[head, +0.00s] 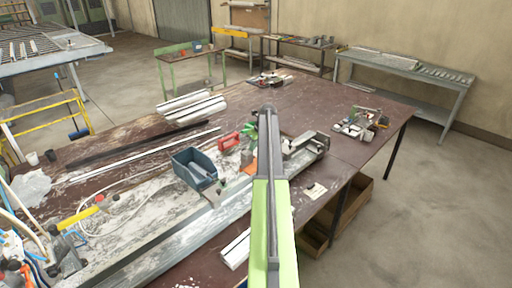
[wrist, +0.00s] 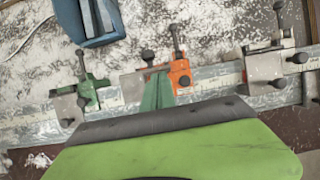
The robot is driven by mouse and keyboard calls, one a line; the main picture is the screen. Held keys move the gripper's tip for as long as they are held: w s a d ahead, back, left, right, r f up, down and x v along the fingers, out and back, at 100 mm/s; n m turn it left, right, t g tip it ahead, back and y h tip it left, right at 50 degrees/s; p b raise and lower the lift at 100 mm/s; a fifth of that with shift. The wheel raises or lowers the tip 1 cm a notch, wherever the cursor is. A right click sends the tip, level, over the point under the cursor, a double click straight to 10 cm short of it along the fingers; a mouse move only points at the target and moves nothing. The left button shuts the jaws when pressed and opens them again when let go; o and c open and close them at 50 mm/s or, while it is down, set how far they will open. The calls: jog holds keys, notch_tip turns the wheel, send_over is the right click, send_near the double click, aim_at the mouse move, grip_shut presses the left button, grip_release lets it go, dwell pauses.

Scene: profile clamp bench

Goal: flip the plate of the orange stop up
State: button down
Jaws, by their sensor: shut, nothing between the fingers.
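The orange stop (wrist: 181,76) sits on the metal rail (wrist: 210,82) in the middle of the wrist view, with a dark knob standing above it. A pale grey plate (wrist: 132,86) shows at its left side; its exact tilt is hard to tell. My gripper (wrist: 158,82) is shut and empty, its dark green fingers just left of the orange body and over part of the stop. I cannot tell whether they touch it. In the head view my gripper (head: 267,112) is at the far end of my arm, which hides much of the stop area.
A green stop (wrist: 88,90) is left on the rail and a grey clamp (wrist: 265,68) is right. A blue bin (wrist: 88,38) stands behind the rail. In the head view a red-handled tool (head: 229,141) lies near the blue bin.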

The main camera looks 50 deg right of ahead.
jog(key=shift+w+r+t, duration=0.15)
jog(key=shift+w+r, duration=0.05)
jog(key=shift+w, duration=0.4)
jog(key=shift+w+r+t, duration=0.15)
jog(key=shift+w+r, duration=0.05)
jog(key=shift+w, duration=0.35)
jog(key=shift+r, duration=0.15)
jog(key=shift+w+r+p, duration=0.15)
jog(key=shift+r+p, duration=0.2)
jog(key=shift+p, duration=0.25)
notch_tip(320, 180, up, 8)
jog(key=p, duration=0.8)
jog(key=shift+w+d+f+p, duration=0.15)
jog(key=shift+w+d+p, duration=0.15)
jog(key=shift+w, duration=0.05)
jog(key=shift+a+f, duration=0.1)
